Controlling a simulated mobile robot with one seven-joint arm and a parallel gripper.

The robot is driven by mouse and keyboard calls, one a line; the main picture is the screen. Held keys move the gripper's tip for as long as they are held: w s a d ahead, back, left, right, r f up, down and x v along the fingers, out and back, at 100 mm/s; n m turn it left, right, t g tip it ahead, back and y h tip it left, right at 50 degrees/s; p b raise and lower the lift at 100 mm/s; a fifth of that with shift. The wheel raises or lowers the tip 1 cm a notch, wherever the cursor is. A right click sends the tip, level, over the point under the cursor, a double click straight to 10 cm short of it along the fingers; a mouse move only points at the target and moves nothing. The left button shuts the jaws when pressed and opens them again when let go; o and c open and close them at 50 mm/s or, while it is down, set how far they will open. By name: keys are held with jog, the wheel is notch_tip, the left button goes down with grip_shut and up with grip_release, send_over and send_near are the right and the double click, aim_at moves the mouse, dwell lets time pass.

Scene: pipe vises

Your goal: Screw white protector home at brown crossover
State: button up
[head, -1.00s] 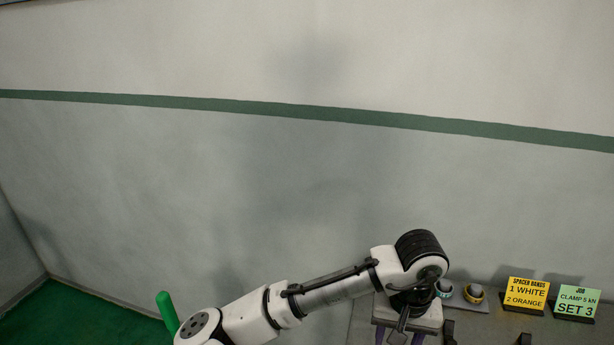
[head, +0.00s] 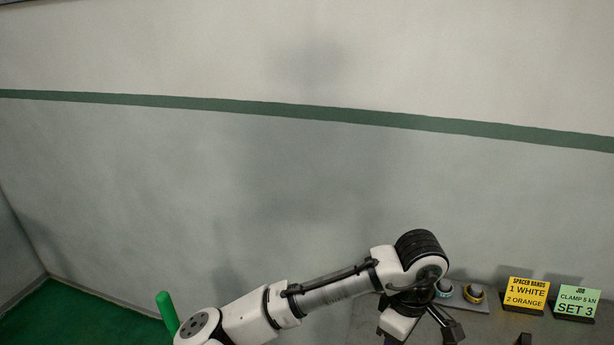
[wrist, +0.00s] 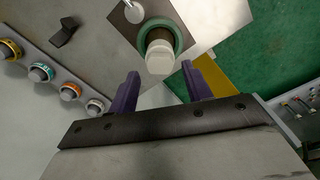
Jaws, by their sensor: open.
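In the wrist view a white protector (wrist: 160,60) sits at the end of a pipe, with a brown band (wrist: 158,35) right behind it, which looks like the brown crossover. A green ring (wrist: 178,38) surrounds the pipe there. My gripper (wrist: 160,80) is open. Its two purple fingers stand left and right of the protector, their tips just short of it and apart from it. I cannot tell how far the protector is threaded on. In the head view my wrist hides the pipe end.
A row of knobs with coloured bands (wrist: 41,72) lies at the left in the wrist view. A yellow sign (head: 526,294) and a green sign (head: 576,302) stand on the bench at the right. A small dark block (wrist: 64,32) stands near the knobs.

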jog(key=shift+n, duration=1.1)
jog(key=shift+f, duration=0.15)
jog(key=shift+f+b, duration=0.5)
jog(key=shift+f, duration=0.5)
jog(key=shift+r+p, duration=0.1)
jog(key=shift+p, duration=0.45)
